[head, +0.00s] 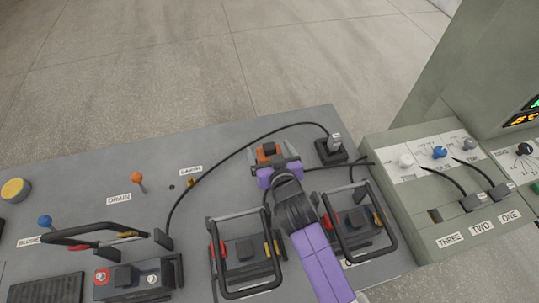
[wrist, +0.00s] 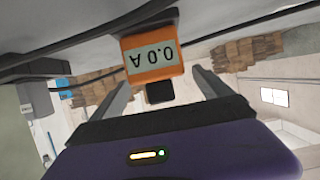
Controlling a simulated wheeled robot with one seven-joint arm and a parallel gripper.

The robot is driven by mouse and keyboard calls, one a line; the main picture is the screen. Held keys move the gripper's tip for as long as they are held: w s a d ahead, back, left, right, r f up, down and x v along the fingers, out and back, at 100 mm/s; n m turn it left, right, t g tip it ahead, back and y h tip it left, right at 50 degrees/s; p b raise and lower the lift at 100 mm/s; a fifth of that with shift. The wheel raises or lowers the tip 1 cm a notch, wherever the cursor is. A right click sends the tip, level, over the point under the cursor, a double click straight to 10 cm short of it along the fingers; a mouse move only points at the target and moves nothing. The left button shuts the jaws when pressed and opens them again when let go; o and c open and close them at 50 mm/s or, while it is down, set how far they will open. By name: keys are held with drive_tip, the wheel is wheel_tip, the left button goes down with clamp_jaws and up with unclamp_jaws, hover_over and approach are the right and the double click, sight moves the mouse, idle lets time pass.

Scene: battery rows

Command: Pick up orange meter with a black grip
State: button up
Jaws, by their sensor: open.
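The orange meter (wrist: 153,50) has a display reading 0.0 A, upside down in the wrist view. Its black grip (wrist: 159,92) shows below the display, between the fingers. In the head view the orange meter (head: 266,156) sits on the grey panel, just past my gripper (head: 278,163). In the wrist view my gripper (wrist: 160,88) is open, one grey finger on each side of the black grip. I cannot tell whether either finger touches it. My purple and black arm hides part of the panel.
Black-framed battery units (head: 245,252) stand close on both sides of my arm. A black cable (head: 250,142) arcs behind the meter to a black socket (head: 331,151) at right. A green-grey switch box (head: 425,208) stands at far right.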

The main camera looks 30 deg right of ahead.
drive_tip(key=shift+x, duration=1.65)
drive_tip(key=c, duration=1.6)
drive_tip(key=shift+c, duration=1.1)
drive_tip(key=shift+r, duration=0.15)
